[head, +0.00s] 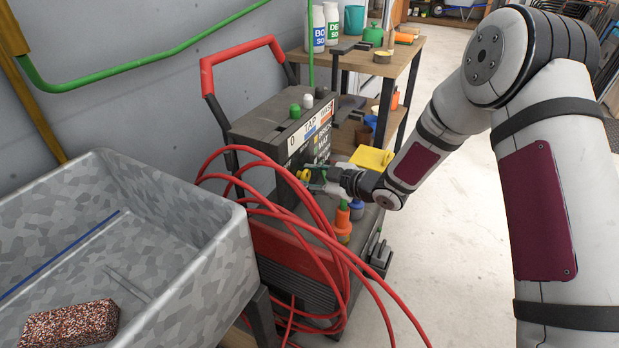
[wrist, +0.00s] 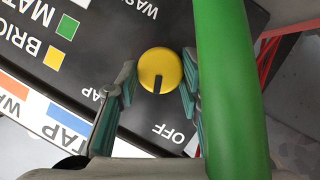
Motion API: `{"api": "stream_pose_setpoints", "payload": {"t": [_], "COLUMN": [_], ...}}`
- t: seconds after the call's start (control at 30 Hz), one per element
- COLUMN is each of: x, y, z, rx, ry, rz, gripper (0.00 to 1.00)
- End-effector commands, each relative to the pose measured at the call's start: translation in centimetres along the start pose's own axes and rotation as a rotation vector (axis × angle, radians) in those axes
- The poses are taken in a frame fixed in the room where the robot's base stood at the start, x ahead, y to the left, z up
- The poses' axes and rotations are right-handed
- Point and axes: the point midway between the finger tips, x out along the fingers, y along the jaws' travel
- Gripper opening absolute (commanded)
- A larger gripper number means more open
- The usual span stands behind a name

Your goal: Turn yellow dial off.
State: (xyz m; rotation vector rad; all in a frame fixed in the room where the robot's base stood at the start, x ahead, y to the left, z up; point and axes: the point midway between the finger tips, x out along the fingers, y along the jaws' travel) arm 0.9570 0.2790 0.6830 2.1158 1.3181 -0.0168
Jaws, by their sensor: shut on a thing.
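The yellow dial (wrist: 160,70) sits on the dark panel of the machine, and a bit of it shows at the gripper's tips in the head view (head: 303,175). My gripper (wrist: 158,86) is shut on the dial, one finger on each side; it also shows in the head view (head: 312,178). The dial's black mark points down in the wrist view, roughly toward the word OFF (wrist: 172,134) and slightly left of it. The panel also carries words such as WASH, MAT and BRICK, with a yellow and a green square. Part of another word is hidden by the left finger.
Looped red hoses (head: 268,205) hang in front of the machine close to my gripper. A thick green bar (wrist: 232,90) passes close on the right in the wrist view. A grey metal sink (head: 222,240) stands left. A wooden shelf (head: 405,58) stands behind.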

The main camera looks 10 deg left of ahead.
Motion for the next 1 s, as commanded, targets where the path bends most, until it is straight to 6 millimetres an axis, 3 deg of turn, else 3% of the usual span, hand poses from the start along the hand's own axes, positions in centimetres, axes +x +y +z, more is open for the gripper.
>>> {"api": "stream_pose_setpoints", "payload": {"t": [0.1,0.13,0.2,0.63,1.0], "x": [0.0,0.0,0.0,-0.8,-7.8], "y": [-0.1,-0.1,-0.1,0.0,0.1], "z": [0.1,0.1,0.1,0.1,0.1], "rx": [0.001,0.002,0.002,0.002,0.003], "ry": [-0.002,-0.002,-0.002,-0.001,-0.003], "rz": [-0.001,-0.002,-0.002,-0.001,0.002], "gripper": [0.06,0.38,0.53,0.53,0.53]}}
